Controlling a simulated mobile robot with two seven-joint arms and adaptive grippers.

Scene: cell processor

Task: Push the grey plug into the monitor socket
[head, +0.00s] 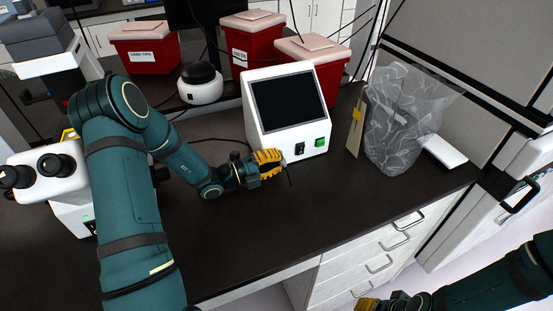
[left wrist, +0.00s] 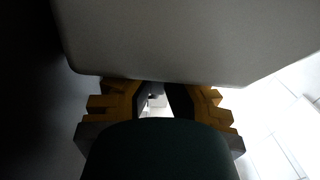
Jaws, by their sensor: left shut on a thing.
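The monitor (head: 287,102) is a white box with a dark tilted screen, standing on the dark counter. Its black socket (head: 300,148) is low on the front face, left of a green switch (head: 321,143). My left gripper (head: 277,161), with yellow fingers, is shut on the grey plug (head: 284,163), just in front of and left of the socket. Only a small bit of the plug shows; I cannot tell whether it touches the socket. In the left wrist view the monitor's pale casing (left wrist: 190,40) fills the top, close beyond my left fingers (left wrist: 155,92). My right gripper (head: 368,303) is cut off at the bottom edge.
Red bins (head: 248,45) with pale lids stand behind the monitor. A white round device (head: 200,84) is at its left. A clear plastic bag (head: 395,120) and a tan board (head: 356,130) stand to its right. A microscope (head: 50,170) is at far left. The front counter is clear.

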